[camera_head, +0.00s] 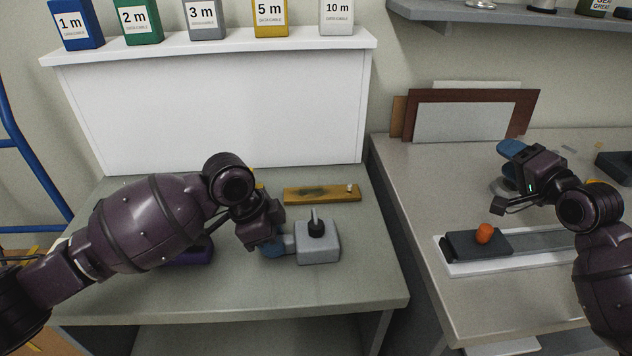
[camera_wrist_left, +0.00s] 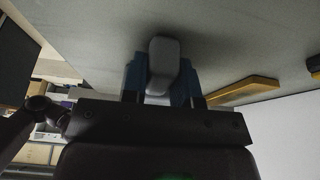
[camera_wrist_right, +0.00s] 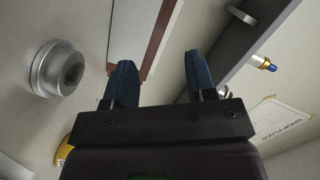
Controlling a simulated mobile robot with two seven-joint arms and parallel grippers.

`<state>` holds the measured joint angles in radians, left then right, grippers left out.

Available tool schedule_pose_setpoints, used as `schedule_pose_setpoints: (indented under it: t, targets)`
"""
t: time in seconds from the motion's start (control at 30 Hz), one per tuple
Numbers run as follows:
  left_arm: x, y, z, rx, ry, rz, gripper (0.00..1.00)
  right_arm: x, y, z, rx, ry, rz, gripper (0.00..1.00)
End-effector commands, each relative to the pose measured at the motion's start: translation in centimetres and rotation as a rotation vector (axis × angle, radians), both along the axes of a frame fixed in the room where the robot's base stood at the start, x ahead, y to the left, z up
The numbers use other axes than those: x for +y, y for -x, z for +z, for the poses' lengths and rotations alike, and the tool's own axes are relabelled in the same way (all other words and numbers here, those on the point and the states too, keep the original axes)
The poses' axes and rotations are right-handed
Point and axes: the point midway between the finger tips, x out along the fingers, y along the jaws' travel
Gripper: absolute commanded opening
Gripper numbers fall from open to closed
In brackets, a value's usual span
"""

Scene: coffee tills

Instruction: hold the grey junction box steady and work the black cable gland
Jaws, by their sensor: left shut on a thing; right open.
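The grey junction box (camera_head: 318,249) sits on the left table in the head view. The black cable gland (camera_head: 316,229) stands upright on its top, with a thin pale stem rising from it. My left gripper (camera_head: 279,246) reaches in from the left, and its blue fingers are shut on the left side of the box. In the left wrist view a rounded grey part of the junction box (camera_wrist_left: 164,62) shows between the fingers; the gland is hidden there. My right gripper (camera_head: 513,152) is open and empty above the right table, well away from the box. Its spread blue fingers show in the right wrist view (camera_wrist_right: 159,75).
A yellow bar (camera_head: 322,194) lies behind the box. A purple object (camera_head: 190,254) lies partly under my left arm. On the right table, a black block (camera_head: 468,245) with an orange knob (camera_head: 484,233) sits on a pale track. Panels (camera_head: 465,118) lean at the back.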

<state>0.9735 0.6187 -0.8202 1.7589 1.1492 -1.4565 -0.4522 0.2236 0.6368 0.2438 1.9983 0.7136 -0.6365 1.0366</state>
Motion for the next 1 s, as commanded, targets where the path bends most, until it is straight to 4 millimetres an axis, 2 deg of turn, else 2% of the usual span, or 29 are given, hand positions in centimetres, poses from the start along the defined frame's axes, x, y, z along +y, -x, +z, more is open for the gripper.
schedule_pose_setpoints:
  t: [0.03, 0.2, 0.37, 0.5, 0.63, 0.8, 1.0]
  targets:
    - [0.0, 0.0, 0.0, 0.0, 0.0, 0.0, 0.0, 1.7, -1.1, 1.2, -0.015, -0.008, 0.037, 0.51]
    - [0.0, 0.0, 0.0, 0.0, 0.0, 0.0, 0.0, 7.0, -4.0, 4.6, -0.05, -0.035, 0.159, 0.51]
    - [0.0, 0.0, 0.0, 0.0, 0.0, 0.0, 0.0, 12.3, -5.9, 7.9, -0.074, -0.049, 0.278, 0.51]
    - [0.0, 0.0, 0.0, 0.0, 0.0, 0.0, 0.0, 17.6, -6.9, 9.9, -0.048, -0.048, 0.396, 0.51]
    - [0.0, 0.0, 0.0, 0.0, 0.0, 0.0, 0.0, 23.3, -7.1, 10.1, 0.047, -0.029, 0.521, 0.51]
    - [0.0, 0.0, 0.0, 0.0, 0.0, 0.0, 0.0, 30.5, -5.8, 8.6, 0.241, 0.037, 0.679, 0.51]
    - [0.0, 0.0, 0.0, 0.0, 0.0, 0.0, 0.0, 36.6, -3.2, 6.2, 0.484, 0.171, 0.811, 0.51]
